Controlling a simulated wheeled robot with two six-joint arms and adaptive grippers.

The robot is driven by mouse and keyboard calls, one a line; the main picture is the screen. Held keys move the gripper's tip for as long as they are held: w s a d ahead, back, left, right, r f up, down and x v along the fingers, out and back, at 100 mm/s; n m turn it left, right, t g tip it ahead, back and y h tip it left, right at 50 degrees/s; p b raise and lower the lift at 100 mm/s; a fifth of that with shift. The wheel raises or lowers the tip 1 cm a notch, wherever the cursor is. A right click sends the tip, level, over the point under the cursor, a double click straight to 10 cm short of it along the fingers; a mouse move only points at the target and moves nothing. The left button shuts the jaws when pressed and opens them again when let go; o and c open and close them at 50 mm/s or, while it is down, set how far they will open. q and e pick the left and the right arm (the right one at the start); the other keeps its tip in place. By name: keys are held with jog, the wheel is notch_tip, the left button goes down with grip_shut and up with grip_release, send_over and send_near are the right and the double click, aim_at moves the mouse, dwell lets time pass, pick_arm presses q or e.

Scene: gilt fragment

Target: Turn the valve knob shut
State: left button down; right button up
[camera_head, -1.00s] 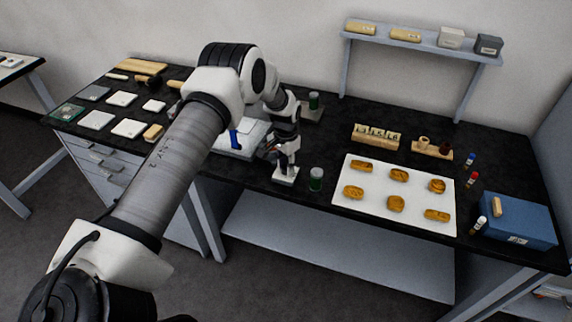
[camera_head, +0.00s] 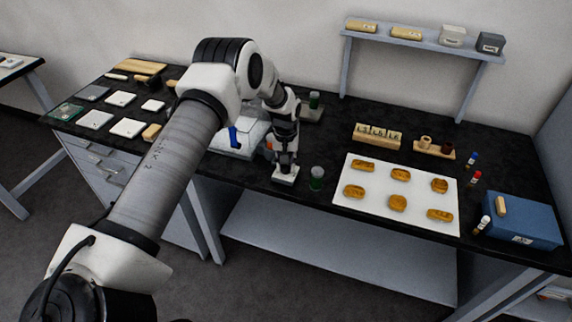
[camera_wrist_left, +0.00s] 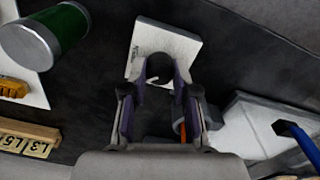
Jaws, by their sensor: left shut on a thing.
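The valve knob (camera_wrist_left: 159,68) is a dark round knob on a small white plate (camera_wrist_left: 178,44) in the left wrist view. My left gripper (camera_wrist_left: 158,82) has its two purple-sided fingers on either side of the knob and is shut on it. In the head view my left gripper (camera_head: 286,168) points down at the white plate (camera_head: 286,179) near the table's front edge; the knob is hidden there by the gripper. My right gripper is not in view.
A green capped jar (camera_head: 316,178) stands just right of the plate. A white sheet (camera_head: 377,207) with several amber pieces and a blue box (camera_head: 520,222) lie to the right.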

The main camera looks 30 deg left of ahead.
aim_at(285, 165)
pick_arm(q)
jog(key=n, duration=0.4)
jog(key=shift+s+n, duration=0.1)
jog(key=shift+n, duration=0.2)
jog(key=n, duration=0.4)
jog(key=shift+n+p, duration=0.35)
jog(key=shift+n, duration=0.05)
jog(key=shift+f, duration=0.1)
jog(key=c, duration=0.9)
grip_release()
notch_tip(285, 165, up, 12)
jog(key=shift+a+f, duration=0.1)
